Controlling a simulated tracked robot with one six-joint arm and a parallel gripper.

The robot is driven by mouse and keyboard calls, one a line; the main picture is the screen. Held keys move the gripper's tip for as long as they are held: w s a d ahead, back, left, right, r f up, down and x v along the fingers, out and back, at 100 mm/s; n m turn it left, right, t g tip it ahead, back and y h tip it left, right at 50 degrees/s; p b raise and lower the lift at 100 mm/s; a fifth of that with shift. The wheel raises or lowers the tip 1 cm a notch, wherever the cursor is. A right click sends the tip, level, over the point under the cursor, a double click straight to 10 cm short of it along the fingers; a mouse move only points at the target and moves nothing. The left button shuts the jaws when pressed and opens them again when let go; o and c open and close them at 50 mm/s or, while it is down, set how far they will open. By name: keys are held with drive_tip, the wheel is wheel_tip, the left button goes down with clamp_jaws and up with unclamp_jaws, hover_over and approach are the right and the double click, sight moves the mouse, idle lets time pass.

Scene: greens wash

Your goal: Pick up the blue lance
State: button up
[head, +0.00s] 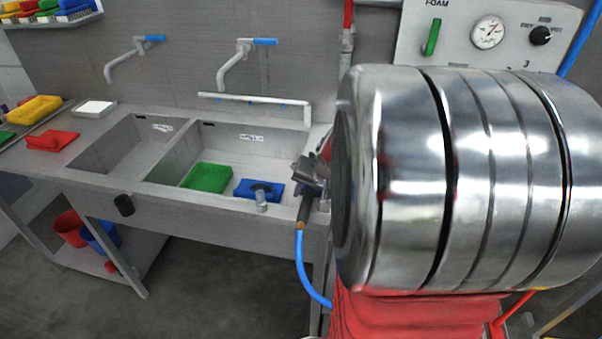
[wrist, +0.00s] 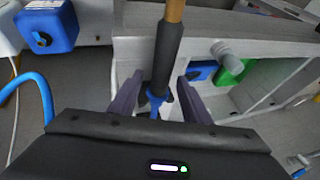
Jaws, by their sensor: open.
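The blue lance (wrist: 163,55) has a black sleeve, a brown end and blue parts near my fingers in the wrist view. In the head view the lance (head: 304,208) hangs by the right end of the sink bench, with a blue hose running down from it. My gripper (wrist: 160,76) is open, and the lance shows between its two fingers. I cannot tell whether either finger touches it. In the head view my gripper (head: 311,175) is small and partly hidden behind my large metal arm link.
The sink bench (head: 225,224) stands close left of the lance. A tap fitting (wrist: 226,52) juts out near my right finger. A blue box (wrist: 48,25) is at upper left.

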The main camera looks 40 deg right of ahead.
idle(0.4)
drive_tip(key=c, duration=0.8)
drive_tip(key=shift+r, duration=0.15)
wheel_tip(320, 180, up, 10)
idle(0.8)
drive_tip(key=shift+r, duration=2.45)
